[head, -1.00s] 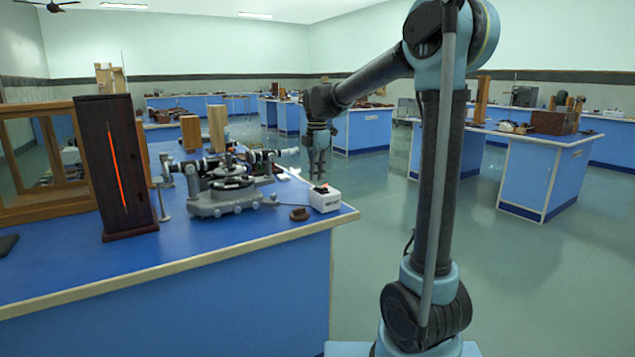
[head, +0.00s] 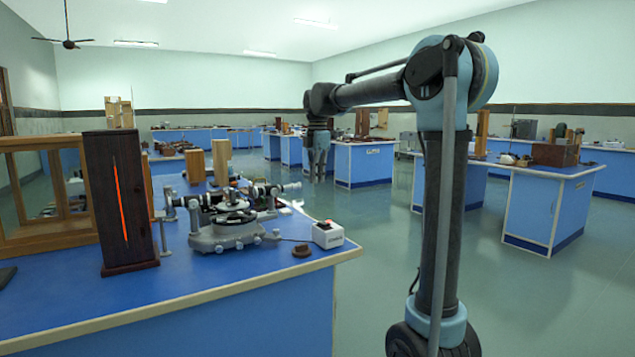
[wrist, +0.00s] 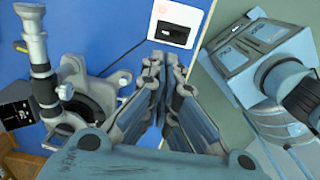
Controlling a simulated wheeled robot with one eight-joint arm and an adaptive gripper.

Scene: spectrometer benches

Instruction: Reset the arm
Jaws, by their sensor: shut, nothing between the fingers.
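My gripper (head: 318,165) hangs down from the raised arm, past the right end of the near blue bench (head: 180,318). It is shut and empty. In the wrist view my gripper (wrist: 168,70) points down, with the bench edge and the floor below it. My upper arm link is close to level in the head view. My gripper touches nothing that I can see.
A grey spectrometer (head: 232,222), a dark lamp housing with a glowing red slit (head: 120,200) and a white switch box (head: 328,235) stand on the near bench. The white box also shows in the wrist view (wrist: 174,22). Open floor (head: 420,265) lies to the right.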

